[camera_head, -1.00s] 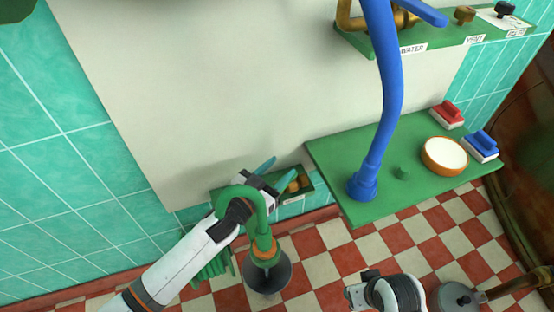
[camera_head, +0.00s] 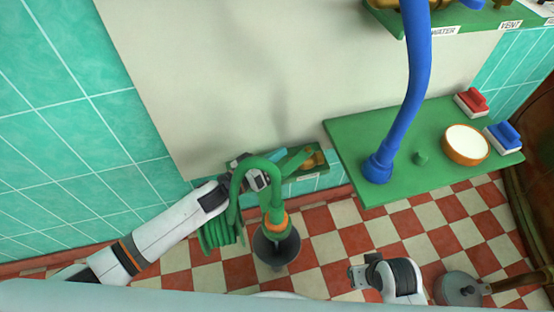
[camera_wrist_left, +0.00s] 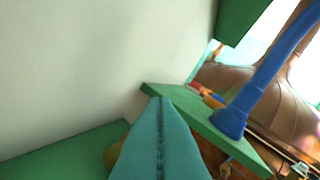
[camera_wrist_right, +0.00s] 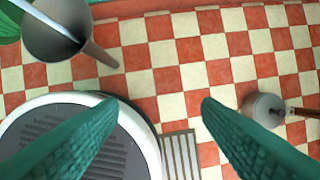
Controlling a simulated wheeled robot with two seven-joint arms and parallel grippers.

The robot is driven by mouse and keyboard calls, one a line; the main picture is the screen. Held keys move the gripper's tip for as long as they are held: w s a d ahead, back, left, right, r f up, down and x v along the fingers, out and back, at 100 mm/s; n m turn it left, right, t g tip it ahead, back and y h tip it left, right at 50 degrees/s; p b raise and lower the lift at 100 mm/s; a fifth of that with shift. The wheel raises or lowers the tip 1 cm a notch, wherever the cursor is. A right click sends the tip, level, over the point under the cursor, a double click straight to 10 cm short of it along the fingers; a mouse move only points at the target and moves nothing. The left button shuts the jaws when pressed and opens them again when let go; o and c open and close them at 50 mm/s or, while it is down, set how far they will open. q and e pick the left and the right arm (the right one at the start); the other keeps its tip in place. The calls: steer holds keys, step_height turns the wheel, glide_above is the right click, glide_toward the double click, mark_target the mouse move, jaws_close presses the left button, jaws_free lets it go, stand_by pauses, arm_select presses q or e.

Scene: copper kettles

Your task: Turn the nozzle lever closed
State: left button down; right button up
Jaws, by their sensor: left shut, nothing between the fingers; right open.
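A green hose (camera_head: 262,162) arches over my left wrist in the head view and runs down to an orange-ringed fitting (camera_head: 274,222) above a dark funnel (camera_head: 268,258). I cannot make out the nozzle lever clearly. My left gripper (camera_head: 284,168) is shut and empty, in front of the small green wall shelf (camera_head: 309,173) with brass parts (camera_head: 315,159). Its teal fingers (camera_wrist_left: 160,100) lie together in the left wrist view, covering part of the brass behind them. My right gripper (camera_wrist_right: 158,105) is open and empty over the floor, far from the hose.
A blue hose (camera_head: 408,100) stands on the larger green shelf (camera_head: 362,129), with a white-topped round dish (camera_head: 466,144), a red brush (camera_head: 471,102) and a blue brush (camera_head: 503,136).

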arm_select(q)
steer(key=s+a+f+n, duration=0.1)
steer(key=a+f+n, duration=0.1)
steer(key=a+n, duration=0.1)
steer(key=a+f+n+g+h, duration=0.1)
steer(key=a+n, duration=0.2)
steer(key=a, duration=0.1)
steer(key=s+a+f+n, duration=0.1)
steer(key=a+f+n, duration=0.1)
steer(key=a+n, duration=0.1)
steer(key=shift+s+a+f+n+g, duration=0.15)
steer(key=shift+a, duration=0.2)
steer(key=shift+s+a+f+n+g, duration=0.15)
steer(key=shift+a, duration=0.2)
steer(key=shift+a+n+h+b, duration=0.3)
steer(key=shift+a, duration=0.05)
steer(key=b+x, duration=0.2)
steer(key=x, duration=0.7)
steer(key=shift+w+d+f, duration=0.1)
steer(key=shift+d+f, duration=0.1)
steer(key=shift+d, duration=0.05)
steer(key=s+d, duration=0.2)
steer(key=shift+d, duration=0.35)
steer(key=shift+s+d, duration=0.2)
steer(key=shift+d, duration=0.1)
arm_select(e)
steer(key=v, duration=0.7)
steer(key=shift+r+t, duration=0.3)
steer(key=shift+r, duration=0.1)
